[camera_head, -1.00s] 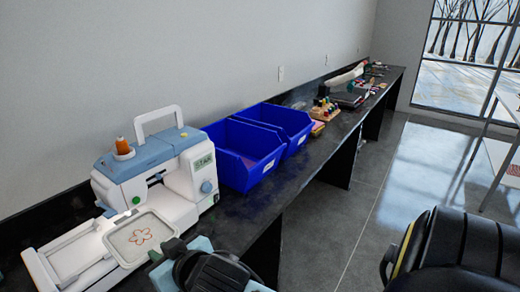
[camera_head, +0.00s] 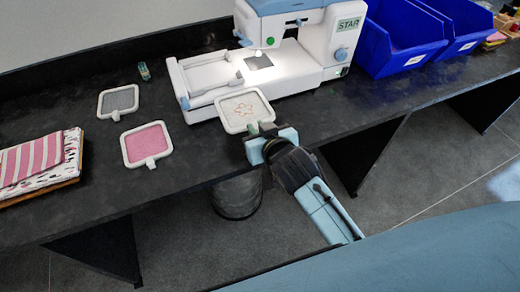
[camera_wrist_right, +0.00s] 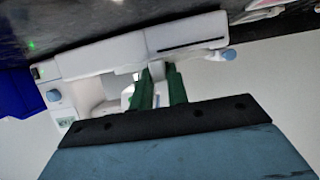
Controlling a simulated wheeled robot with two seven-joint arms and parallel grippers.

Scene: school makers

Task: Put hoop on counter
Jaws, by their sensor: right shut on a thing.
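A white-framed hoop (camera_head: 245,108) holds pale cloth with a stitched reddish flower. It is at the front of the sewing machine's bed, near the front edge of the dark counter (camera_head: 215,150). My right gripper (camera_head: 262,131) is shut on the hoop's near side. I cannot tell whether the hoop touches the counter. In the right wrist view the green fingers (camera_wrist_right: 160,88) point toward the sewing machine, and the hoop is not clearly seen. My left gripper is not in view.
The white and blue sewing machine (camera_head: 296,40) stands behind the hoop. A pink hoop (camera_head: 146,142) and a grey hoop (camera_head: 118,101) lie to the left, with folded cloth (camera_head: 38,165) farther left. Blue bins (camera_head: 405,38) stand at right. Some counter between the pink hoop and machine is bare.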

